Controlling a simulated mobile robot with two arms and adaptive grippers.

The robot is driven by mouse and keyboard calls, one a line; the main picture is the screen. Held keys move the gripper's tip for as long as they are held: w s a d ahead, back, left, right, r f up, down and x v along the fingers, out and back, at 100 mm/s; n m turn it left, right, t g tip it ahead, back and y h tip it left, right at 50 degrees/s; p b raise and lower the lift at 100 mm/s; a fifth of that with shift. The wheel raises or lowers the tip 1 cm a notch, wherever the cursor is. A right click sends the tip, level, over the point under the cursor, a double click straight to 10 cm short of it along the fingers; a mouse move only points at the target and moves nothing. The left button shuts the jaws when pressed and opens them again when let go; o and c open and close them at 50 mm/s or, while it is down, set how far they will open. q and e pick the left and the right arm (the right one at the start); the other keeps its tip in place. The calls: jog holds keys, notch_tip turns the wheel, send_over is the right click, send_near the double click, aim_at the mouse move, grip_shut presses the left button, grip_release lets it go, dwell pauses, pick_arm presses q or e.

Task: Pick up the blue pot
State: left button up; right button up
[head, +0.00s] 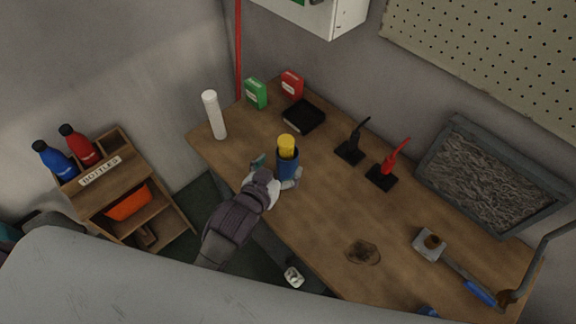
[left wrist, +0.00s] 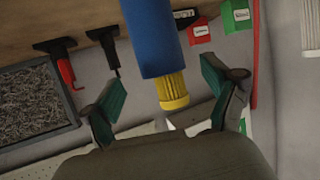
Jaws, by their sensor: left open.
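The blue pot (head: 288,166) stands upright near the front edge of the wooden table, with a yellow ribbed piece (head: 286,144) sticking out of its top. My left gripper (head: 276,174) is at the pot, one finger on each side of it. In the left wrist view the pot (left wrist: 152,35) and its yellow end reach into the space between the green-padded fingers of my left gripper (left wrist: 163,80). The fingers are open, with a visible gap on both sides. The pot's lower part is partly hidden by the gripper in the head view. My right gripper is not in view.
A white cylinder (head: 214,115), green box (head: 256,93), red box (head: 292,84) and black tray (head: 303,116) stand behind. Black (head: 350,151) and red (head: 382,176) handled tools are to the right. A dark stain (head: 363,252) marks the table. A bottle shelf (head: 125,185) stands left.

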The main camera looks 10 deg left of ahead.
aim_at(284, 158)
pick_arm(q)
jog(key=shift+w, duration=0.25)
jog(key=shift+w+d+p, duration=0.1)
jog(key=shift+w+p, duration=0.2)
jog(key=shift+w, duration=0.05)
jog(key=p+x, duration=0.1)
jog(key=x, duration=0.2)
jog(key=shift+w+r, duration=0.1)
jog(key=shift+w, duration=0.25)
jog(key=shift+w+d+f, duration=0.15)
jog(key=shift+w+f, duration=0.05)
jog(key=shift+w, duration=0.15)
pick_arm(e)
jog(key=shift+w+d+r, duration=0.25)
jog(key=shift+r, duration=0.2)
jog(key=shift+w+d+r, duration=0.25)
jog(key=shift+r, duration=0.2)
pick_arm(q)
jog(key=shift+s, duration=0.1)
jog(key=shift+c, duration=1.3)
jog(key=c, duration=1.3)
grip_shut()
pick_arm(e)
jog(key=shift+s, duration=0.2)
